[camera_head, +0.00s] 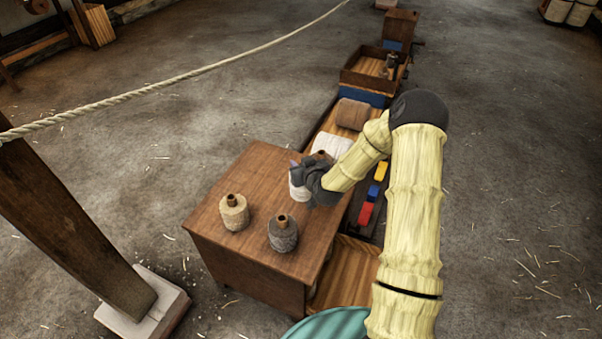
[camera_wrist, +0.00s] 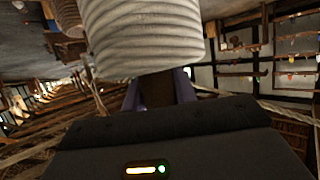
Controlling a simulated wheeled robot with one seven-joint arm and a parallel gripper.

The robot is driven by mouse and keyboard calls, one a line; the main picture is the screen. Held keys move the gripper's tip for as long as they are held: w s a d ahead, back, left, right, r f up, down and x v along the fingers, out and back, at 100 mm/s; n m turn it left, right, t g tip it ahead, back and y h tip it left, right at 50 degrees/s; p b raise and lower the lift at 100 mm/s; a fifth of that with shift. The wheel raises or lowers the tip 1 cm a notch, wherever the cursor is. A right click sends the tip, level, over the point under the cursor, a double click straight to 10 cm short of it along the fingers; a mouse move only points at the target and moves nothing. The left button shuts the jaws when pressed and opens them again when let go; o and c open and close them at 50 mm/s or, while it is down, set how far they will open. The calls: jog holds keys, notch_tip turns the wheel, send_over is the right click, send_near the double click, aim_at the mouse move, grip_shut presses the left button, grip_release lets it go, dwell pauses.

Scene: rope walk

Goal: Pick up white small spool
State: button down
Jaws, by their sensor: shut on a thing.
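A white small spool (camera_head: 298,191) is at the right side of the wooden table, partly hidden by my gripper (camera_head: 296,167). In the wrist view, the white spool (camera_wrist: 140,32) fills the upper middle. Its ribbed thread is close up and its brown core (camera_wrist: 157,90) is between the fingers of my gripper (camera_wrist: 158,92). My gripper is shut on that core. The spool's base is hidden, so I cannot tell whether it touches the table.
A beige spool (camera_head: 234,212) and a dark grey spool (camera_head: 283,233) stand on the wooden table (camera_head: 225,180). Behind are a white roll (camera_head: 332,145) and a brown roll (camera_head: 353,113). Coloured blocks (camera_head: 366,214) lie right of the table. A rope (camera_head: 190,74) crosses the upper left.

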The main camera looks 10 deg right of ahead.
jog(key=shift+r, duration=1.1)
